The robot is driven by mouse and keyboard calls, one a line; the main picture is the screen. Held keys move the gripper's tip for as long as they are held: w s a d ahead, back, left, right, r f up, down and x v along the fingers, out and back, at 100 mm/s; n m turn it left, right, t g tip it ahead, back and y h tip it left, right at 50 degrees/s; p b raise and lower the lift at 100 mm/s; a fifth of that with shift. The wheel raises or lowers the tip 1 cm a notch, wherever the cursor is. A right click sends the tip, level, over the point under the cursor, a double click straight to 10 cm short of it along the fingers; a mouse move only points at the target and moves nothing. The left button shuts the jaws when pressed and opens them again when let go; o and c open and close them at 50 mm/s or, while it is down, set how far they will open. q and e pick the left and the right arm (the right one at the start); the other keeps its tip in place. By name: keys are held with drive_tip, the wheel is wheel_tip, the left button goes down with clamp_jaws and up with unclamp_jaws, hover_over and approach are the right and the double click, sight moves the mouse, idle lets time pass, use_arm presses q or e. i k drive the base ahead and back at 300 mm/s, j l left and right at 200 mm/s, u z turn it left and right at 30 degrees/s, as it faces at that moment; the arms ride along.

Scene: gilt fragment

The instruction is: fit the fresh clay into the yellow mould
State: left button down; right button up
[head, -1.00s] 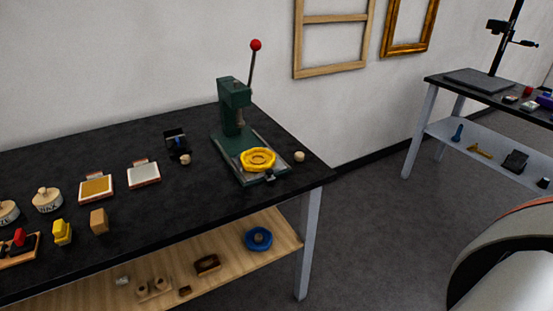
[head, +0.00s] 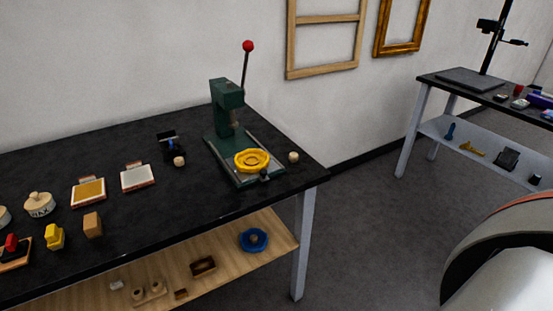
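The yellow mould (head: 252,161) is a round, scalloped ring on the base of the green lever press (head: 227,110), on the black table. A small pale lump (head: 294,157), possibly clay, lies on the table just right of the press. Another small pale lump (head: 179,162) lies left of the press, by a dark blue-and-black device. I cannot tell which of them, if either, is the fresh clay. A blue ring-shaped piece (head: 254,240) with a dull lump in its middle sits on the wooden lower shelf. Neither of my grippers is in view.
The black table (head: 150,215) also holds two framed pads (head: 138,177), a lidded pot (head: 39,204), a tan block (head: 93,225) and a yellow block (head: 54,237). A second table (head: 440,85) stands at the right. Grey floor between them is clear.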

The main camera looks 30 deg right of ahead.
sight(250, 161)
drive_tip(key=l+u, duration=0.25)
drive_tip(key=l, duration=0.35)
drive_tip(key=l+u, duration=0.25)
drive_tip(key=l, duration=0.3)
drive_tip(key=k+l+u, duration=0.1)
drive_tip(key=l+u, duration=0.15)
drive_tip(key=l, duration=0.35)
